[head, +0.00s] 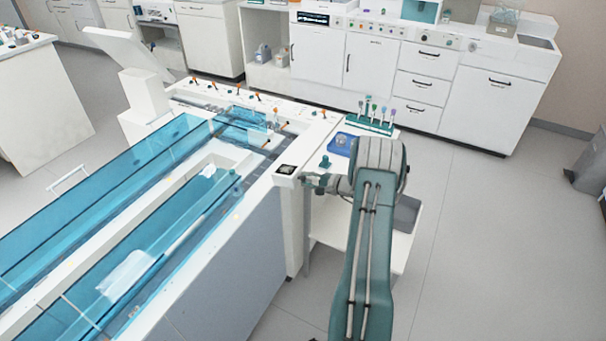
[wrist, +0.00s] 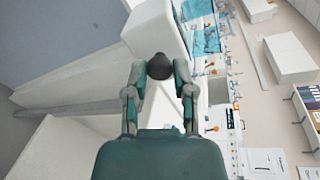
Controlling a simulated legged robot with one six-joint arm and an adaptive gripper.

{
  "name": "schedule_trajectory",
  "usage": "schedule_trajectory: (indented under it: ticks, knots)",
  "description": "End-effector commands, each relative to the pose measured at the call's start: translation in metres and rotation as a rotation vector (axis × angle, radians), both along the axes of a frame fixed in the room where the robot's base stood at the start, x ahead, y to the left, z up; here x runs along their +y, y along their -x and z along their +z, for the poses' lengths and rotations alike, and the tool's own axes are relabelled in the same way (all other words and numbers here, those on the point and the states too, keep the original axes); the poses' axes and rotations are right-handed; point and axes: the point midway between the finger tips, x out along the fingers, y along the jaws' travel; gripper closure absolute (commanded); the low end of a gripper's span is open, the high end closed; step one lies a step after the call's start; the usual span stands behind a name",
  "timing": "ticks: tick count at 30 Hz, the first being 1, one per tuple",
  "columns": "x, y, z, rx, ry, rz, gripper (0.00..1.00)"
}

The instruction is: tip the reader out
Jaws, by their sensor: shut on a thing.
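A small white box with a dark label or screen on top, which looks like the reader (head: 287,169), sits at the near right corner of the tube track (head: 262,186). My gripper (head: 308,181) is at its right side in the head view. In the wrist view my gripper (wrist: 160,72) is shut on a dark rounded knob (wrist: 160,66), with one finger on each side. The knob lies against a white block (wrist: 152,28), apparently the reader's housing. The block looks tilted in that view. How the knob joins the block is hidden.
Blue clear covers (head: 110,190) run along the track to the left. A blue tray (head: 341,144) and a green rack of tubes (head: 370,122) stand on the surface behind my arm. Cabinets (head: 370,65) line the back.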

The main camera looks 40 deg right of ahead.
Motion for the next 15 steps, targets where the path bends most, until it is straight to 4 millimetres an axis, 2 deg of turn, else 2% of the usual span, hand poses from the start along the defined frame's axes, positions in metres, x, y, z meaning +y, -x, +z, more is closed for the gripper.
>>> schedule_trajectory:
  ticks: [5,15]
  knots:
    - [-0.003,0.003,-0.010,-0.072,-0.025,-0.005,1.00]
    - [-0.003,0.005,-0.015,-0.124,-0.043,-0.002,1.00]
